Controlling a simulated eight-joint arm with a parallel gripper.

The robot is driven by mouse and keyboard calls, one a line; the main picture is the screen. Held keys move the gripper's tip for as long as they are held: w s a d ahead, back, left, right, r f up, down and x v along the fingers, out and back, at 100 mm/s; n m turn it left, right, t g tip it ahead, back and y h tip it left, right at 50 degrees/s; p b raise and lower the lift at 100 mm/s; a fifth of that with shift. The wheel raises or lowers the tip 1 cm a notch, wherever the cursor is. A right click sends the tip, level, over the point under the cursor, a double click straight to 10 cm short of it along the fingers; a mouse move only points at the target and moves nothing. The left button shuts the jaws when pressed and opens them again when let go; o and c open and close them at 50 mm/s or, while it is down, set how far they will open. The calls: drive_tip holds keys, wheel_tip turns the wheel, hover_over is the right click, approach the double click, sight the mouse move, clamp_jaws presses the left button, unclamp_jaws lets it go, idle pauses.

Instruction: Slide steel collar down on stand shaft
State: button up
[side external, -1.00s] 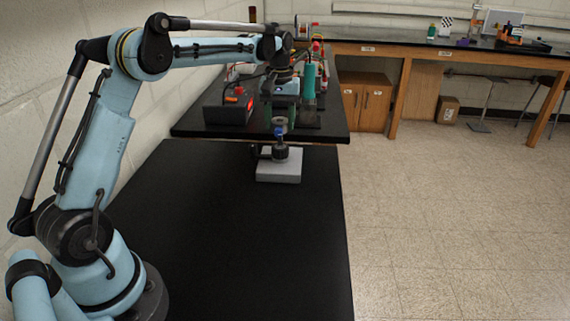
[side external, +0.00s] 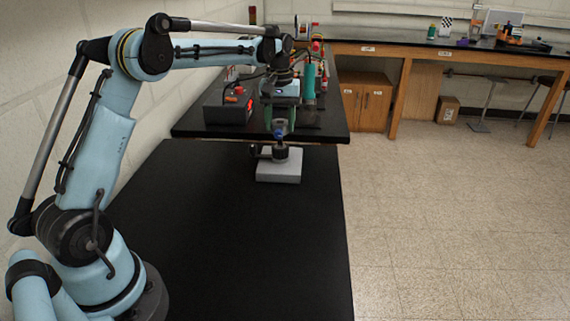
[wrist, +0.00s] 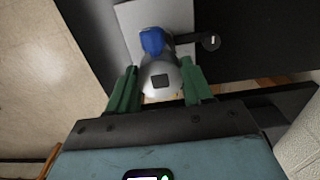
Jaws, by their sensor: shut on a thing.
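My gripper (side external: 280,121) has green fingers pointing down over the stand in the side external view. In the wrist view my gripper (wrist: 160,92) is shut on a silver rounded piece with a dark square on top, which looks like the steel collar (wrist: 165,68). The stand has a pale grey base (side external: 278,173) and a dark body (side external: 281,154). A blue part (wrist: 152,41) is just beyond the collar. The shaft is mostly hidden by the collar and fingers, so how far down the collar sits cannot be told.
A dark knob on an arm (wrist: 210,42) sticks out beside the stand. A black box with a red button (side external: 230,106) and a teal cylinder (side external: 308,82) stand on the bench behind. The near black tabletop (side external: 240,240) is clear.

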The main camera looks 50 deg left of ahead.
drive_tip(key=shift+f, duration=0.95)
drive_tip(key=shift+f, duration=0.35)
drive_tip(key=shift+f, duration=0.85)
drive_tip(key=o, duration=1.2)
drive_tip(key=shift+r, duration=0.1)
